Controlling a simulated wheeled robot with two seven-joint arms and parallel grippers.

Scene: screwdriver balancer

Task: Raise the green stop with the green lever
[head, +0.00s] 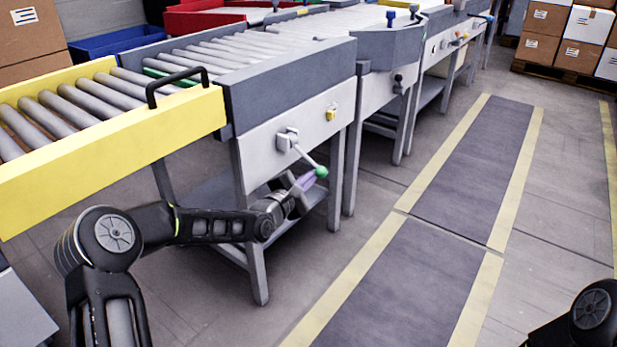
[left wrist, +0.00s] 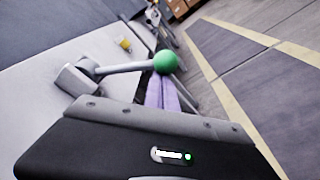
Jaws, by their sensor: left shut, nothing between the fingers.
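The green lever is a grey rod with a green ball knob (head: 321,171) on a grey pivot block (head: 287,139) on the front panel of the roller conveyor. In the head view the rod slants down to the right from the pivot. The knob also shows in the left wrist view (left wrist: 166,62). My left gripper (head: 306,180) has purple fingers and is shut with nothing between them. Its tips are just below and beside the knob; I cannot tell whether they touch it. A green strip (head: 156,72) between the rollers looks like the green stop. My right gripper is out of view.
A yellow gate section (head: 110,150) with a black handle (head: 178,84) is at the left. A yellow knob (head: 331,114) is on the panel right of the lever. Table legs stand below. The floor walkway (head: 400,280) to the right is clear.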

